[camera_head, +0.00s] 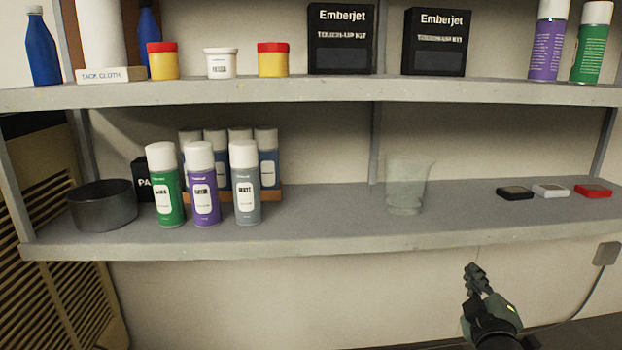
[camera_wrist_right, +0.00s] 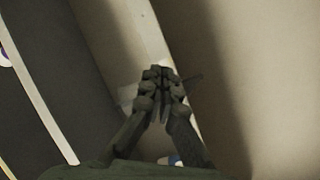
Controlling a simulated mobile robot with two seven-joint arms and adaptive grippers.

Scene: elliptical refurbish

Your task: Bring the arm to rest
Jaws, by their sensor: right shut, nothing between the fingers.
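My right gripper (camera_head: 474,272) is below the front edge of the lower shelf, at the lower right of the head view. Its fingers are together and hold nothing. In the right wrist view its closed fingertips (camera_wrist_right: 161,75) show at the middle, with nothing between them. My left gripper is not in the head view.
The lower shelf (camera_head: 330,228) holds a dark round pan (camera_head: 102,205), several spray cans (camera_head: 203,185), a clear cup (camera_head: 407,185) and three small flat boxes (camera_head: 550,191). The upper shelf (camera_head: 300,95) holds jars and black kit boxes (camera_head: 438,42). A wall outlet (camera_head: 606,253) and cable are at right.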

